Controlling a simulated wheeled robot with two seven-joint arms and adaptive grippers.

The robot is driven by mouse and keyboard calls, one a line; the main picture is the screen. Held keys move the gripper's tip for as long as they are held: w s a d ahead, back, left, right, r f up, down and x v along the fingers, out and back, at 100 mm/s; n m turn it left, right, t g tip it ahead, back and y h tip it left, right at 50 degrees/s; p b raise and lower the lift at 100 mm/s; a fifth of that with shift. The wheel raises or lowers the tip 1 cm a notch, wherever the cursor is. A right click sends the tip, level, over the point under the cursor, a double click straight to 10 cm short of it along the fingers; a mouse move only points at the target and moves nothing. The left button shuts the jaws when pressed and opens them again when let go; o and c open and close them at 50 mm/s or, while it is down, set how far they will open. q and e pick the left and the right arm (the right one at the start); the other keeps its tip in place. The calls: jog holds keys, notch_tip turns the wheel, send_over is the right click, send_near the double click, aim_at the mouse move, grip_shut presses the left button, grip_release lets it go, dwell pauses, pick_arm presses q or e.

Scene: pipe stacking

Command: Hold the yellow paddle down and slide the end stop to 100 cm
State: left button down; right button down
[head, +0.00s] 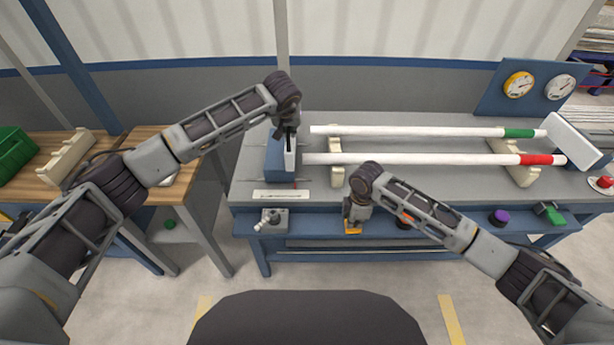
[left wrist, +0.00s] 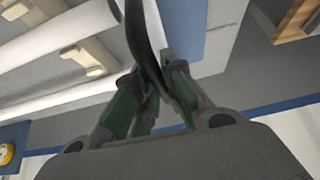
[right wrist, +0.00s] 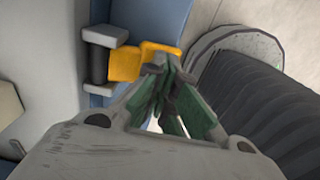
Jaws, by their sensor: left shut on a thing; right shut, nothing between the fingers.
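The end stop (head: 277,160), a blue block with a white face plate, stands at the left end of the bench. My left gripper (head: 290,128) is over it, shut on its dark upright handle, which shows as a dark curved bar (left wrist: 145,40) in the left wrist view. The yellow paddle (head: 353,231) sits on the bench's front edge; in the right wrist view the paddle (right wrist: 125,64) hangs on a dark roller. My right gripper (right wrist: 163,82) is shut and empty, its tips right at the paddle's edge. I cannot tell whether they press on it.
Two white pipes, one with a green band (head: 519,133) and one with a red band (head: 536,160), lie on cream supports (head: 336,148). A white scale strip (head: 281,195) lies before the end stop. A grey clamp (head: 272,220) and a purple knob (head: 500,217) sit along the front.

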pick_arm(q)
jog(key=shift+a+f, duration=0.1)
pick_arm(e)
jog(key=shift+r, duration=1.95)
pick_arm(q)
jog(key=c, duration=1.2)
grip_release()
jog(key=shift+w, duration=0.1)
pick_arm(e)
jog(key=shift+w+f, duration=0.1)
pick_arm(q)
jog(key=shift+v, duration=3.55)
pick_arm(e)
notch_tip(320, 180, up, 10)
